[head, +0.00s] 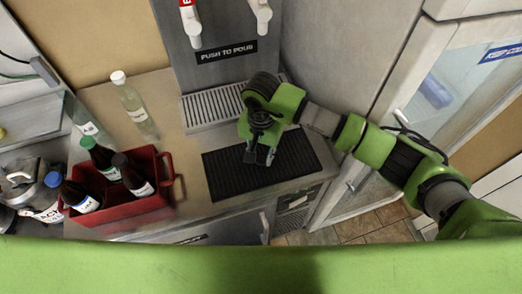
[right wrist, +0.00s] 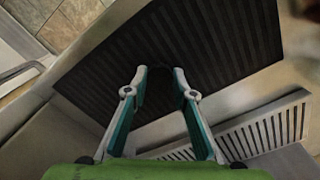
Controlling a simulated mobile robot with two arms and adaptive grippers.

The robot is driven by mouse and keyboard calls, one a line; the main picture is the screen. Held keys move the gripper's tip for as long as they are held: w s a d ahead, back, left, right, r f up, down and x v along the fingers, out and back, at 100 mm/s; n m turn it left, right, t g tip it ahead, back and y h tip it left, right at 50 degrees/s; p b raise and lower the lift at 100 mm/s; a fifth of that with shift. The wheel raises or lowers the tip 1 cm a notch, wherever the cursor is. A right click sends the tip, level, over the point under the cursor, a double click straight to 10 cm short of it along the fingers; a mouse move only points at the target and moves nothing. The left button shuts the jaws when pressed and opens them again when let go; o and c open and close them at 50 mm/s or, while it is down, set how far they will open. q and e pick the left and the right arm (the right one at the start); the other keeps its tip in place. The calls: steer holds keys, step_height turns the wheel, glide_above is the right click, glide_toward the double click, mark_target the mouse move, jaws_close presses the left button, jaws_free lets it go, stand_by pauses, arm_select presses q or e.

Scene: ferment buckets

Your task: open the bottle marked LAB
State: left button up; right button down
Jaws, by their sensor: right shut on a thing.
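Several bottles stand at the left in the head view. A dark bottle with a green cap (head: 102,160), one with a dark cap (head: 133,178) and one with a blue cap (head: 78,196) are in the red crate (head: 132,211). A clear bottle with a white cap (head: 131,101) stands upright behind the crate. I cannot read which label says LAB. My right gripper (head: 260,157) is over the black ribbed mat, apart from all these bottles. Its fingers (right wrist: 160,75) are shut on a small dark thing that blends into the mat. My left gripper is out of view.
The black mat (head: 225,186) lies on the counter right of the crate. A dispenser (head: 226,73) with two white taps and a drip grate (head: 205,108) stands behind. A metal pot (head: 22,187) is at far left. A glass-door cabinet (head: 440,85) is at right.

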mark_target(261, 158)
steer(key=shift+f+b, duration=0.25)
steer(key=shift+b, duration=0.1)
steer(key=c, duration=1.7)
jaws_free()
steer(key=shift+r, duration=0.1)
steer(key=shift+r+p, duration=0.25)
steer(key=shift+p, duration=0.15)
step_height(261, 158, up, 12)
steer(key=b, duration=0.5)
steer(key=shift+f, duration=0.15)
